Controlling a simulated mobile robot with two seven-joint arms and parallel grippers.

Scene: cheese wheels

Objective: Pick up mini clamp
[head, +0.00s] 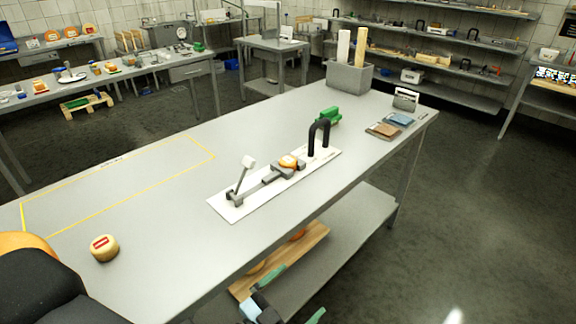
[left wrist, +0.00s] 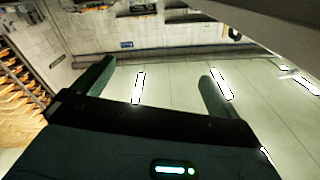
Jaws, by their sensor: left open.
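No thing is clearly recognisable as the mini clamp. A grey lever device with a pale handle (head: 246,165) lies on a white board (head: 226,209) on the table, and a small green object (head: 329,116) sits behind the board; I cannot tell if either is the clamp. My left gripper (head: 297,293) is low at the bottom of the head view, beyond the table's front edge and away from these things. Its green fingers also show apart and empty in the left wrist view (left wrist: 158,72). My right gripper is not in view.
The grey table (head: 160,200) carries a small cheese wheel (head: 104,248) at front left, a black arch handle (head: 318,137) on the board and a grey bin (head: 348,80) at the back. A lower shelf (head: 340,225) holds a wooden board (head: 300,250). The yellow-outlined area is clear.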

